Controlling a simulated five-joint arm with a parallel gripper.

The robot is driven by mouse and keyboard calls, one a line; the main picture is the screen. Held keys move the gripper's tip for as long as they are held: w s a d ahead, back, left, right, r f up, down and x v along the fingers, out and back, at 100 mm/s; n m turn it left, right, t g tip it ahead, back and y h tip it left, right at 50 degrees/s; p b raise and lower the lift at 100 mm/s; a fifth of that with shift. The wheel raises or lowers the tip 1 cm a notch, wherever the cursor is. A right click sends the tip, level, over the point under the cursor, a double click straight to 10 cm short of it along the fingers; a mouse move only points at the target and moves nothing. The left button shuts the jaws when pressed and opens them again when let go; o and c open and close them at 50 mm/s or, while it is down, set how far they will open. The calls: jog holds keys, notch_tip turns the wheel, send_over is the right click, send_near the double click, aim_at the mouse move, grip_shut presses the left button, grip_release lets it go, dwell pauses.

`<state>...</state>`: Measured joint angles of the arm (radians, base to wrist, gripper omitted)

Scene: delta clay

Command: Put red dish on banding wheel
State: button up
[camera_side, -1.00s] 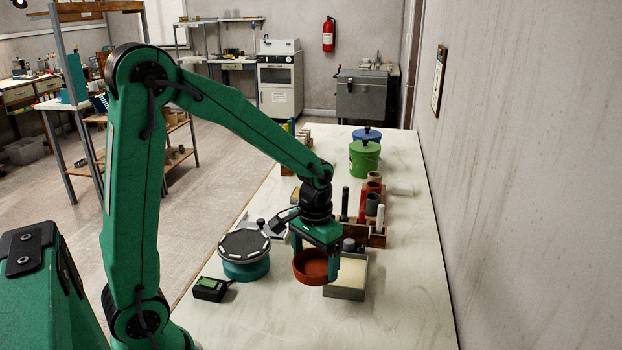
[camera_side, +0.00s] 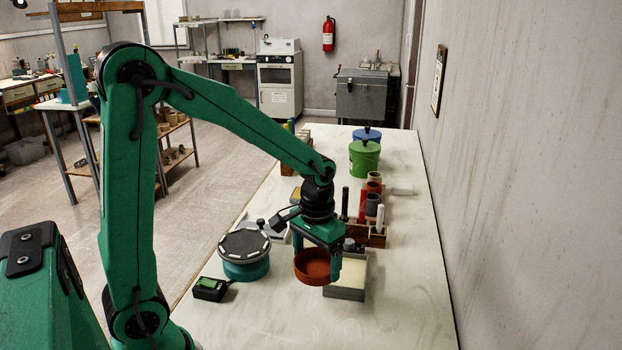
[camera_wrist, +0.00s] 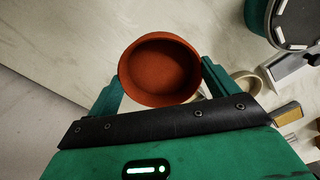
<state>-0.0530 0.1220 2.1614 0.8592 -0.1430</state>
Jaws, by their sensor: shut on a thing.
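The red dish (camera_side: 313,267) is a round, shallow, open bowl. My gripper (camera_side: 317,262) is shut on it, with a finger on either side, and holds it beside the pale block on the table. In the wrist view the dish (camera_wrist: 160,70) sits upright between the two green fingers, its inside empty. The banding wheel (camera_side: 245,246) stands to the left of the dish in the side view, with a dark round top, light marks near its rim and a teal base. Part of it shows at the top right of the wrist view (camera_wrist: 296,24). The dish is apart from it.
A pale block (camera_side: 346,278) lies just right of the dish. A small black device with a green screen (camera_side: 210,288) is left of the wheel's base. A wooden rack (camera_side: 377,238) with tools and a green lidded bucket (camera_side: 364,158) stand farther back.

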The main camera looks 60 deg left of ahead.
jog(key=s+a+r, duration=0.5)
jog(key=a+r, duration=0.2)
jog(key=a, duration=0.3)
send_over(243, 243)
notch_tip(243, 243, down, 6)
jog(key=shift+f, duration=0.1)
dwell(0.3)
jog(key=shift+f, duration=0.1)
jog(key=shift+f, duration=1.9)
jog(key=shift+f, duration=0.15)
jog(key=o, duration=0.9)
